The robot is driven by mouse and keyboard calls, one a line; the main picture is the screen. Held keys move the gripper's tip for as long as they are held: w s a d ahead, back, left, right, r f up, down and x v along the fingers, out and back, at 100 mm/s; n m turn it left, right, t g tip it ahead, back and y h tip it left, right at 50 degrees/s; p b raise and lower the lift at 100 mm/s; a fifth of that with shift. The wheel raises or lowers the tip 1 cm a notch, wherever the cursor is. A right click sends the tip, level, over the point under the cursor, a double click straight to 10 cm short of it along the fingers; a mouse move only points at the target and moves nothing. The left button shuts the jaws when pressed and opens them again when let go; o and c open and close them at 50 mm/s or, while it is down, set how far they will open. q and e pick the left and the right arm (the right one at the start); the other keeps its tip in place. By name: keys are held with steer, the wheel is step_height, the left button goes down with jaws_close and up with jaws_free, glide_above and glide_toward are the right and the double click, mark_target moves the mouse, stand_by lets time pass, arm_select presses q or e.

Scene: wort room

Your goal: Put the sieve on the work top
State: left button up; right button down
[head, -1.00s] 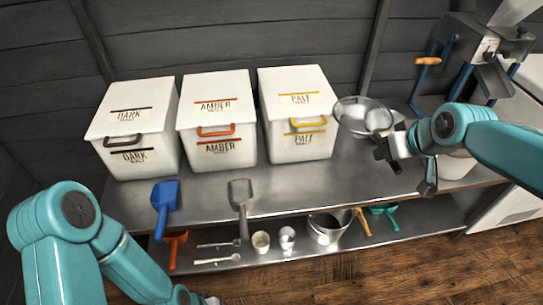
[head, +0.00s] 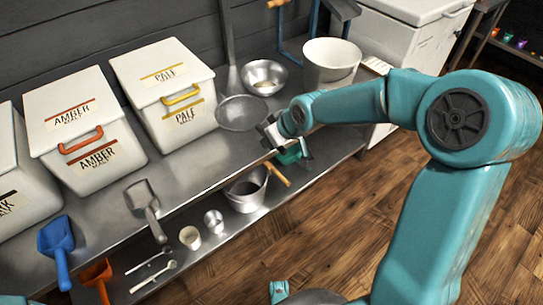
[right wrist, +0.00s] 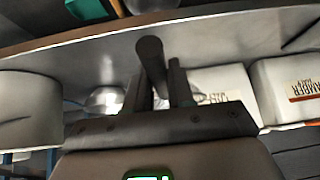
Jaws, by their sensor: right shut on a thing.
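In the right wrist view a dark round handle (right wrist: 150,58) stands between the fingers (right wrist: 160,92); the mesh is not clear there. My left gripper is not in view.
White malt bins (head: 165,95) line the back left. A steel bowl (head: 265,76) and a white bucket (head: 330,62) stand behind and right of the sieve. A grey scoop (head: 142,197) lies at the front edge. The lower shelf holds a pot (head: 245,190), cups and scoops.

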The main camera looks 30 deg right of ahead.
step_height(320, 180, down, 6)
steer(key=shift+r+b, duration=0.15)
steer(key=shift+b, duration=0.95)
steer(key=shift+f, duration=0.2)
steer(key=c, duration=1)
jaws_free()
steer(key=shift+r, duration=0.1)
